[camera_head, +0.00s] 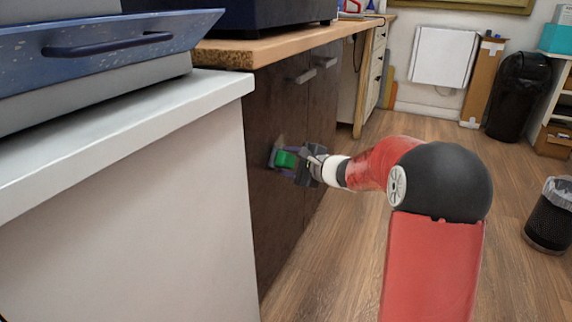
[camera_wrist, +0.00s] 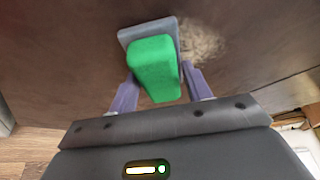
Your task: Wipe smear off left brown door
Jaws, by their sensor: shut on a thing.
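My gripper (camera_head: 287,161) is shut on a green block-shaped wiper (camera_head: 285,160) with a grey pad on its front. The wiper also shows in the wrist view (camera_wrist: 154,70), held between the two purple fingers. The grey pad (camera_wrist: 135,34) appears to be against the left brown door (camera_head: 262,215); I cannot tell whether it touches. A pale tan smear (camera_wrist: 205,42) is on the door beside the pad, to its right in the wrist view. A small light patch of it shows above the wiper in the head view. Part of the smear may be hidden behind the pad.
A second brown door (camera_head: 322,105) with a metal handle stands farther along. A wooden countertop (camera_head: 290,45) overhangs the doors. A white-topped cabinet (camera_head: 130,125) stands close at the left. Wooden floor (camera_head: 330,265) is open in front of the doors.

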